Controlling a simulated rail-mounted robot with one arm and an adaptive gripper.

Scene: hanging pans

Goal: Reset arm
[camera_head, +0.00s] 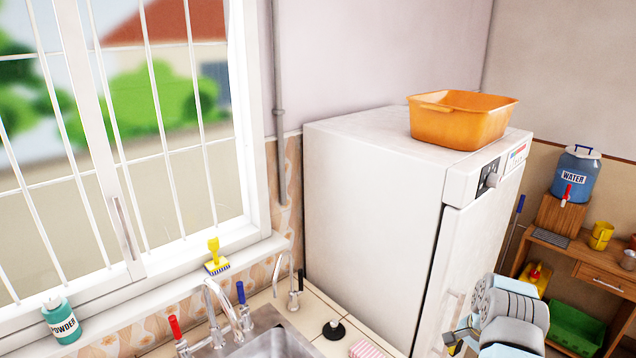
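Part of my arm shows at the lower right, in front of the white fridge (390,205). It has grey rounded joints and pale blue parts, and the bottom edge of the picture cuts it off. A small dark and yellow piece shows just left of the arm at the bottom edge; I cannot tell what it is.
An orange basin (460,120) sits on the fridge. A steel sink (270,345) with taps lies below the barred window. A powder bottle (62,322) and a yellow brush (216,258) stand nearby. A wooden shelf (575,252) with a water jug (578,175) stands right.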

